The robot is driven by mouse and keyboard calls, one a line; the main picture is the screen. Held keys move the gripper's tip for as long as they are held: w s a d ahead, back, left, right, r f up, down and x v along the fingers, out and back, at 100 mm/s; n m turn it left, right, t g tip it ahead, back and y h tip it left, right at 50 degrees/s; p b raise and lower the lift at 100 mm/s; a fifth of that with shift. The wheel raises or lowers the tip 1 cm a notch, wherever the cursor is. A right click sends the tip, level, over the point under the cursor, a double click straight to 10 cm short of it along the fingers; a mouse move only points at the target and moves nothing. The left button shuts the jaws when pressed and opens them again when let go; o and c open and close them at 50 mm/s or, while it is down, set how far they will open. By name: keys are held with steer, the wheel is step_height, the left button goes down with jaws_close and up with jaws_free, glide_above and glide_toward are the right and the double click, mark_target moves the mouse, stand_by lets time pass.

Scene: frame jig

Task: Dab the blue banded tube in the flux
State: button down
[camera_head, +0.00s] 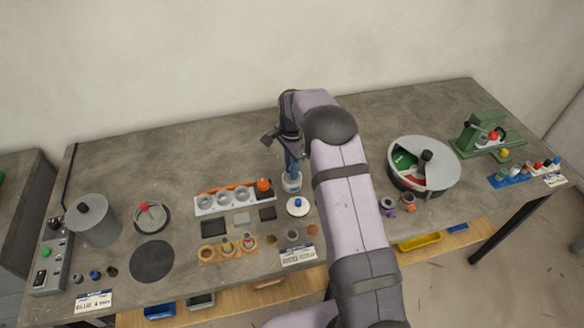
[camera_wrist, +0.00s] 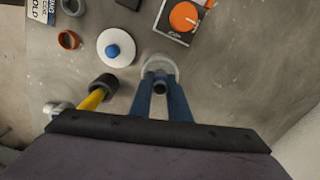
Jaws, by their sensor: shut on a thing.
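My gripper (camera_wrist: 160,98) is shut on a small dark tube (camera_wrist: 160,88), seen nearly end-on between its blue fingers; no blue band can be made out. In the head view my gripper (camera_head: 291,163) points down over a pale round pot (camera_head: 291,185), which looks like the flux pot. In the wrist view the pot (camera_wrist: 159,62) lies just beyond the fingertips, and the tube overlaps its near edge. I cannot tell whether the tube is inside the pot or above it. A white disc with a blue knob (camera_head: 298,206), perhaps its lid, lies beside it.
A white tray with round wells (camera_head: 229,199) and an orange knob stand left of the pot. A yellow rod with a dark end (camera_wrist: 97,95) is near my fingers. A round turntable (camera_head: 440,158) and green press (camera_head: 485,138) stand right. The back left of the bench is clear.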

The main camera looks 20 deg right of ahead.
steer(key=shift+f+b, duration=0.6)
steer(key=shift+f, duration=0.5)
stand_by(0.8)
steer(key=shift+r+p, duration=2.1)
steer(key=shift+r, duration=0.9)
